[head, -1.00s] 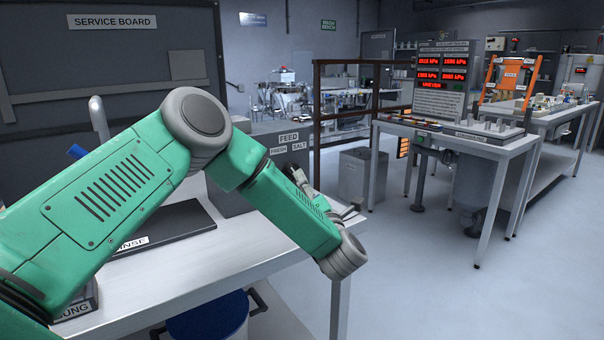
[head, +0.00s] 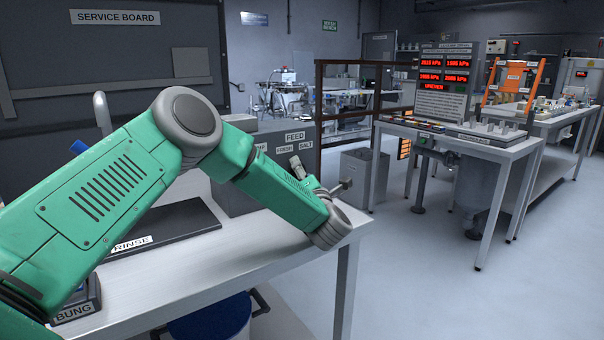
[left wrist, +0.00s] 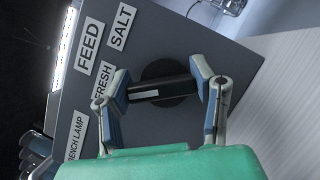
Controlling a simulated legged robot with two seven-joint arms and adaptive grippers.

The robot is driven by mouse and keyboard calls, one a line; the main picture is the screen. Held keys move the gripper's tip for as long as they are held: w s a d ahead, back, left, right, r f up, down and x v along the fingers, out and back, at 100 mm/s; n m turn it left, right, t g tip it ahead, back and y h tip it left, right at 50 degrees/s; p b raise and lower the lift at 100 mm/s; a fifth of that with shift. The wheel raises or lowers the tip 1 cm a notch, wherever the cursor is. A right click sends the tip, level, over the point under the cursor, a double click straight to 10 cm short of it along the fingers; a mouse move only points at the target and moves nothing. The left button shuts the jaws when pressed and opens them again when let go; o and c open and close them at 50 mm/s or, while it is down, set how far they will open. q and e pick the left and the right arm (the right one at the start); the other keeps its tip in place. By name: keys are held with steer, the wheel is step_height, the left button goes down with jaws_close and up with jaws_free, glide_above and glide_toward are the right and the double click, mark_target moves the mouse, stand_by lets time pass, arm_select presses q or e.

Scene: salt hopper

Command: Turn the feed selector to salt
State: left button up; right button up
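The feed selector shows in the left wrist view as a dark bar handle (left wrist: 160,92) with a white stripe on a round dial. Its striped end points left, roughly at the FRESH label (left wrist: 104,83). The SALT label (left wrist: 122,27) is further up. My left gripper (left wrist: 163,80) is open, its fingers wide apart at opposite ends of the handle. I cannot tell whether they touch it. In the head view my forearm hides the selector below the FEED label (head: 295,136) and the SALT label (head: 306,146). My right gripper is not in view.
The selector's grey box (head: 236,198) stands on a pale bench (head: 215,262). A RINSE plate (head: 165,225) lies left of it. A grey bin (head: 356,178) stands behind the bench end. Open floor (head: 420,270) lies to the right.

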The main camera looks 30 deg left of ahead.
arm_select(q)
steer(key=shift+s+a+f, duration=0.1)
steer(key=shift+a+f, duration=0.1)
steer(key=shift+a, duration=0.1)
steer(key=shift+d, duration=0.3)
